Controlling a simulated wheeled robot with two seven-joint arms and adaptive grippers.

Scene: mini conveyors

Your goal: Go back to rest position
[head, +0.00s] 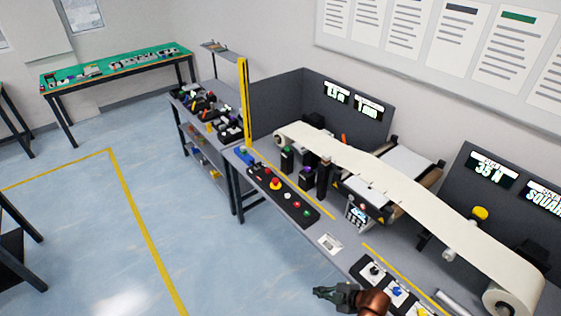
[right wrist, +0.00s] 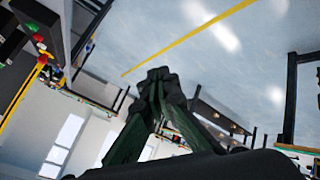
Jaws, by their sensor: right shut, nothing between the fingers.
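My right gripper (head: 322,293) is at the bottom of the head view, in front of the near edge of the conveyor table (head: 288,228). Its fingers are together and empty. In the right wrist view the closed dark green fingers (right wrist: 158,75) point up the picture, with floor beyond them and nothing held. My left gripper is not in view.
A white belt (head: 380,180) runs along the table. A black button panel (head: 283,195) and knob panels (head: 374,271) line its front edge. A parts bench (head: 222,135) and a green-topped table (head: 115,66) stand further back. The blue floor (head: 80,215) at left is largely clear.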

